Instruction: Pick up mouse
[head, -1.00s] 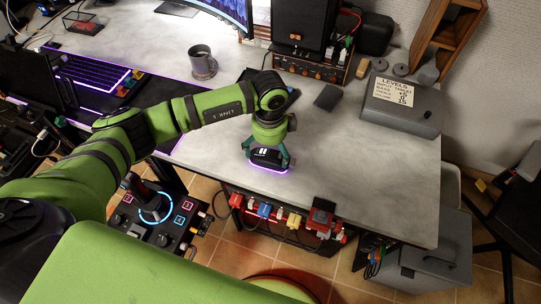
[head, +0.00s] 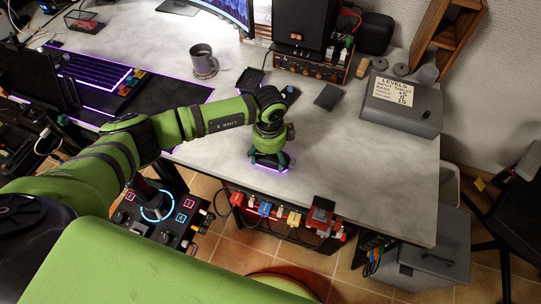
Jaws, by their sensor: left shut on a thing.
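The mouse (head: 268,164) is dark with a purple glow along its lower edge. It is at the front part of the grey desk (head: 350,165), near the front edge. My left gripper (head: 270,161) comes down on it from above, with its green fingers shut on the mouse's two sides. The gripper covers much of the mouse. I cannot tell whether the mouse touches the desk. My right gripper does not show.
A grey mug (head: 203,66) stands behind my left arm. A keyboard (head: 97,77) glows purple at the left. A grey box (head: 401,107) with a note lies at the right. A joystick panel (head: 158,208) sits below the desk's front edge. The desk's right front is clear.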

